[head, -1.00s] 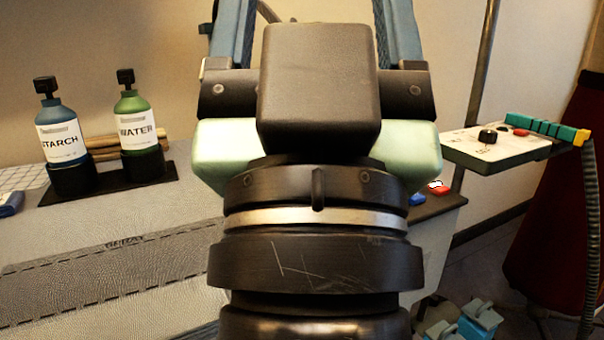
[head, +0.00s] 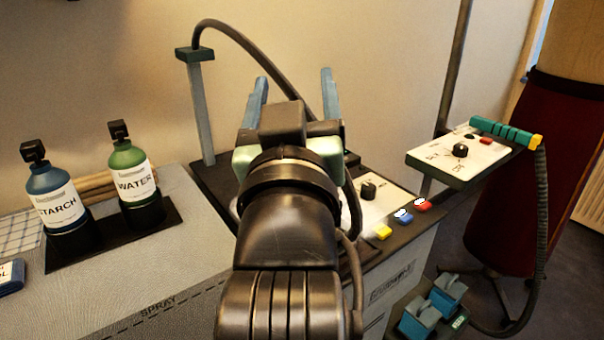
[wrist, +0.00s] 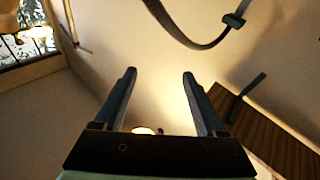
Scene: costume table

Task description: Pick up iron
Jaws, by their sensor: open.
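No iron can be made out for certain in either view. My gripper (head: 294,82) is open and empty in the head view, its two blue-grey fingers pointing up and away in front of the wall. It is over the back part of the ironing station, and my arm hides much of the surface there. A dark hose (head: 262,55) arches from a grey post (head: 200,110) and goes down behind my gripper. In the wrist view my open fingers (wrist: 159,76) have only the pale wall between them, and the hose (wrist: 180,30) hangs above them.
Starch (head: 62,200) and water (head: 135,180) bottles stand in a dark holder at the left. A panel with a knob (head: 367,190) and coloured buttons (head: 403,216) is right of my arm. A raised control box (head: 460,160) with a ribbed hose stands farther right.

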